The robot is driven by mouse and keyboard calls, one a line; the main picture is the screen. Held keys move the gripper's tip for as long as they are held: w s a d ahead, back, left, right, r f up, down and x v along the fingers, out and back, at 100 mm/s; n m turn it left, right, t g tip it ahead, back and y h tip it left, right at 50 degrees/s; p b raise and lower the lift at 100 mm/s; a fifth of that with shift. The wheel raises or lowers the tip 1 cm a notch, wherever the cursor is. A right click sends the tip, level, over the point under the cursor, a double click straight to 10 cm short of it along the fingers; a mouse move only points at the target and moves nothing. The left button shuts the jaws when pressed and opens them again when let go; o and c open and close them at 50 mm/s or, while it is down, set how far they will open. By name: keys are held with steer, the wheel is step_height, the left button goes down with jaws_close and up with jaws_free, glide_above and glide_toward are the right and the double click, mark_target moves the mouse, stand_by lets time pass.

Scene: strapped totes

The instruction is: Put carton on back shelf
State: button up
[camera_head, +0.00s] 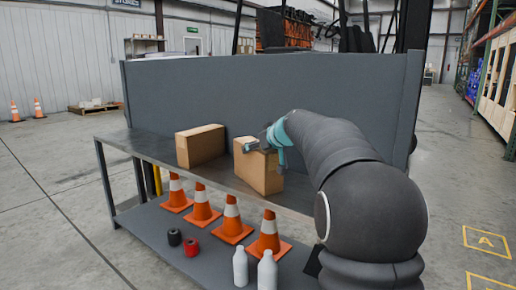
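Two brown cardboard cartons are in the head view. The left carton (201,145) sits on the upper shelf (140,147) near the grey back panel. The right carton (257,172) is nearer the shelf's front edge; I cannot tell whether it rests on the surface or is held just above it. My gripper (266,148) is at its top right, with one teal-tipped finger over the top and another by the right side. Whether the fingers press on the carton is unclear. My arm hides the shelf's right part.
The lower shelf (150,222) holds several orange cones (232,220), a black roll (174,237), a red roll (191,247) and white bottles (267,272). The tall grey back panel (270,90) closes the rear. The upper shelf is bare left of the cartons.

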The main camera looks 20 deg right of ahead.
steer(key=shift+o, duration=1.2)
steer(key=shift+r+p, duration=0.3)
steer(key=v, duration=1.2)
steer(key=s+a+f+m+g, duration=0.1)
steer(key=s+a+f+g, duration=0.1)
steer(key=s+a+f, duration=0.45)
steer(key=s+a+f+g, duration=0.15)
steer(key=s+a, duration=0.25)
steer(key=s, duration=0.5)
steer(key=s+a+f+g+h, duration=0.1)
steer(key=s+f, duration=0.7)
steer(key=s, duration=0.2)
steer(key=s+a+f+m+g+h, duration=0.1)
steer(key=s+f+h, duration=0.1)
steer(key=s+f, duration=0.6)
steer(key=s, duration=0.2)
steer(key=shift+s+a+m+g, duration=0.25)
steer(key=shift+m+g, duration=0.05)
steer(key=shift+g, duration=0.05)
